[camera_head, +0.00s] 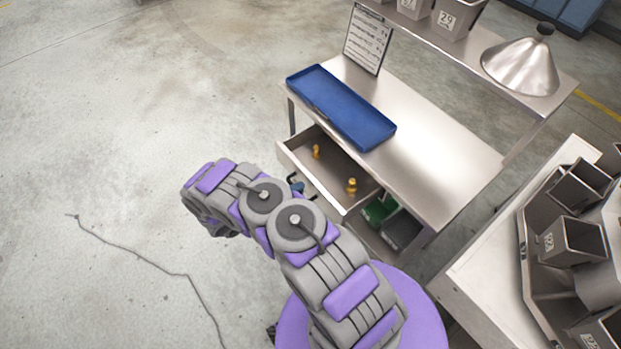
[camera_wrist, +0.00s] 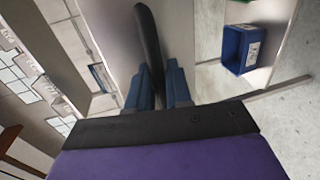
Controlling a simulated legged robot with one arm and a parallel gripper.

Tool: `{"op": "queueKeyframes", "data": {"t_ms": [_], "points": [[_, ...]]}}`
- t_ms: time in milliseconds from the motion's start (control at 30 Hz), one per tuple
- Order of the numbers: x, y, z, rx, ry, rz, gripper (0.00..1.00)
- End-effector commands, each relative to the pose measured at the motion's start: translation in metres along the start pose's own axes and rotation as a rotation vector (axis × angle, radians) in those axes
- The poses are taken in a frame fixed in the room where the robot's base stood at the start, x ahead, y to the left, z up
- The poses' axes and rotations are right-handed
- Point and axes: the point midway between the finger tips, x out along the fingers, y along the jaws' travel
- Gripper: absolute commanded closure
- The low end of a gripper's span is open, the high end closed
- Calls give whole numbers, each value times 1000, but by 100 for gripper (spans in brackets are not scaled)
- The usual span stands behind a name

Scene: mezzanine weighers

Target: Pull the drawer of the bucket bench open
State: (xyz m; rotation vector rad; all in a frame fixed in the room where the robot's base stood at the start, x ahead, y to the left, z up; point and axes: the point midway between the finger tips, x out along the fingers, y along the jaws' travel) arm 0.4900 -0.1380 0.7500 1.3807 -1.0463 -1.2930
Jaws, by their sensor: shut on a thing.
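The bucket bench (camera_head: 430,130) is a steel table with a raised rear shelf, in the head view. Its drawer (camera_head: 332,172) stands out from under the top, open at the front, with two small brass-coloured pieces (camera_head: 352,186) inside. My gripper (camera_head: 297,186) is at the drawer's front, mostly hidden by my arm in the head view. In the wrist view its blue fingers (camera_wrist: 160,80) are shut on a dark curved bar handle (camera_wrist: 148,35). The handle's ends are not clear.
A blue tray (camera_head: 342,105) lies on the bench top beside a sign (camera_head: 367,39). A metal funnel (camera_head: 521,66) and grey buckets (camera_head: 457,17) stand on the shelf. Green and dark bins sit below. Another bench (camera_head: 481,276) stands close at right. Floor at left is open.

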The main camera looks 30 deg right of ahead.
Motion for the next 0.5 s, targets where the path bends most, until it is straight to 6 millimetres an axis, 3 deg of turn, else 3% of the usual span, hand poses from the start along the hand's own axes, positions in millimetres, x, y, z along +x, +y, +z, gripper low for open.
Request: {"op": "queueKeyframes", "data": {"t_ms": [200,500], "points": [[-30,-9,2,-3,-1,-5,100],[-43,-12,2,-4,-4,-6,100]]}}
